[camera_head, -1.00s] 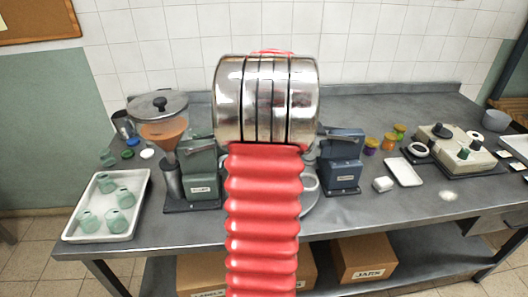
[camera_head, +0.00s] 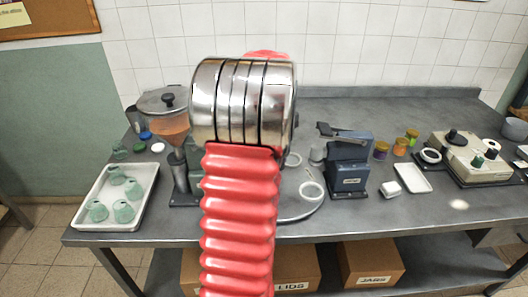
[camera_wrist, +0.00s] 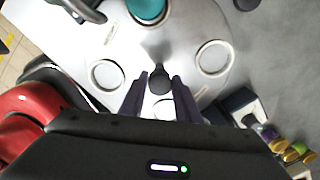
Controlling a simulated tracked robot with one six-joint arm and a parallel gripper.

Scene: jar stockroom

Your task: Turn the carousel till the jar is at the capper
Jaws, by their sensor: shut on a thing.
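The carousel (camera_wrist: 190,30) is a pale round plate with ring-shaped places and a black knob (camera_wrist: 160,80) standing on it. My gripper (camera_wrist: 161,88) is shut on this knob, one dark finger on each side. A teal jar (camera_wrist: 148,8) sits on the carousel at the top edge of the wrist view, partly cut off. Two rings, left and right of the knob, look empty. In the head view my arm hides my gripper and much of the carousel (camera_head: 300,214). The dark blue machine (camera_head: 348,165), likely the capper, stands right of the carousel.
A white tray (camera_head: 148,185) with several green jars is at the left. A hopper (camera_head: 172,122) stands beside it. Small coloured-lid jars (camera_head: 381,150), a white dish (camera_head: 412,178) and a beige machine (camera_head: 470,155) are to the right. The front right table is mostly clear.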

